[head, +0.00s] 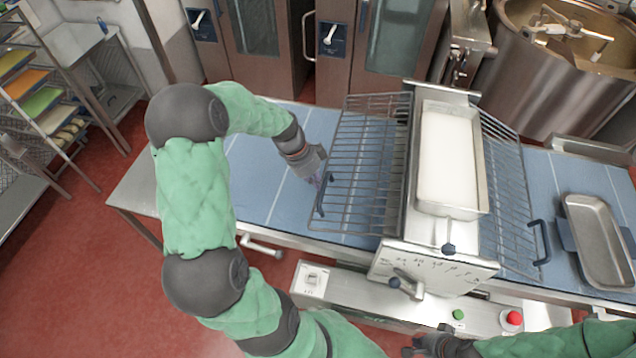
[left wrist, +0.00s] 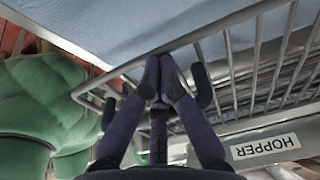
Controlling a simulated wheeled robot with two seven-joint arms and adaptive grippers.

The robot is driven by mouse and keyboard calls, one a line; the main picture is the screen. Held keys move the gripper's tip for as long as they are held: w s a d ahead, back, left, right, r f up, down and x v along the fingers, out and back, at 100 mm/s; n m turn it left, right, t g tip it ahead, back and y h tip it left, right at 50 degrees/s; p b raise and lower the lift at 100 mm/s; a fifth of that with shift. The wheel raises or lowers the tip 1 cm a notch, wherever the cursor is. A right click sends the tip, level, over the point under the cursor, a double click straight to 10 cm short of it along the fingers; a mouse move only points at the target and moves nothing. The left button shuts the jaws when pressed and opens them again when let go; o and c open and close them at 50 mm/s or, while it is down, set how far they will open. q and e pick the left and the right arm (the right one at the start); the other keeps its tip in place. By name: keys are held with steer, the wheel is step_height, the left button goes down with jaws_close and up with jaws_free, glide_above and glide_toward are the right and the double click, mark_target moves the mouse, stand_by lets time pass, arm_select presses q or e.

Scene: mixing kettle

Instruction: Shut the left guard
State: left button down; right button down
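The left guard (head: 372,150) is a grey wire grille on the left side of the white-filled hopper (head: 448,155). It sticks out sideways over the blue conveyor surface, its outer edge seemingly raised clear of it. Its dark blue handle (head: 323,196) is on the outer edge. My left gripper (head: 318,178) is at this handle. In the left wrist view, its fingers (left wrist: 155,78) come together around the handle (left wrist: 203,86), close to the guard's wire edge; the fingers hide part of the handle. My right gripper (head: 428,346) is low at the bottom edge, apart from the guards, its fingers unclear.
The right guard (head: 510,190) slopes down on the hopper's other side. A metal tray (head: 597,238) lies at far right. A control panel with a red button (head: 512,318) runs along the front. A big kettle (head: 570,70) stands behind. The belt left of the guard is clear.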

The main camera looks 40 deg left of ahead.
arm_select(q)
steer(key=shift+a+b+x, duration=0.1)
steer(key=shift+b+x, duration=0.7)
steer(key=shift+b, duration=0.4)
steer(key=shift+a+b+x, duration=0.15)
steer(key=shift+b+x, duration=0.65)
steer(key=shift+b, duration=0.35)
steer(key=shift+s+f, duration=0.1)
steer(key=shift+s, duration=0.1)
